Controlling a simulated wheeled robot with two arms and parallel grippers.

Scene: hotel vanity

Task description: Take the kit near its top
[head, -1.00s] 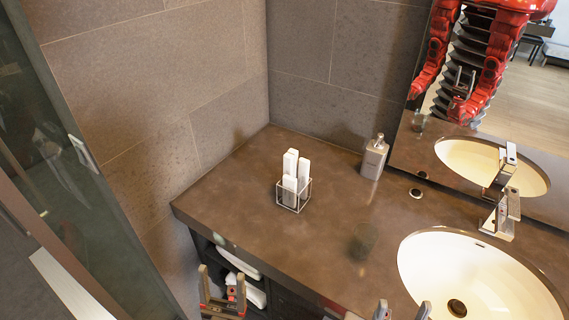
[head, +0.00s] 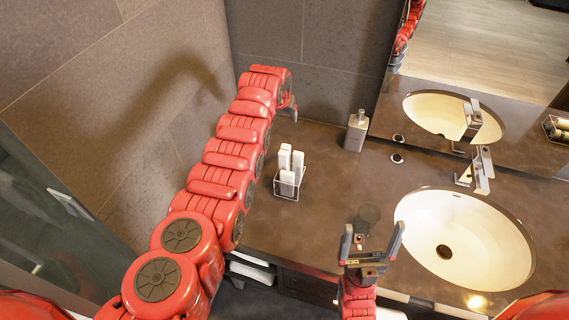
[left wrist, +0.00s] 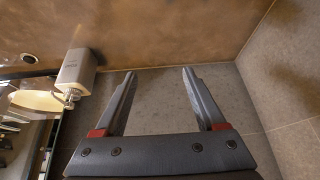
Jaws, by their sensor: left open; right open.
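The kit (head: 287,170) is a group of slim white upright packs in a small wire holder (head: 288,191) on the brown counter. It shows in the head view, and I do not see it in the left wrist view. My left gripper (head: 292,112) is behind the kit, near the back corner, partly hidden by its own arm. My right gripper (head: 372,240) is open and empty near the counter's front edge, to the right of the kit.
A grey soap dispenser (head: 356,131) stands at the back; the left wrist view also shows it (left wrist: 76,72). A clear glass (head: 367,217) stands beyond my right gripper. A sink (head: 465,237) and faucet (head: 481,170) are on the right. Walls close off the left and back.

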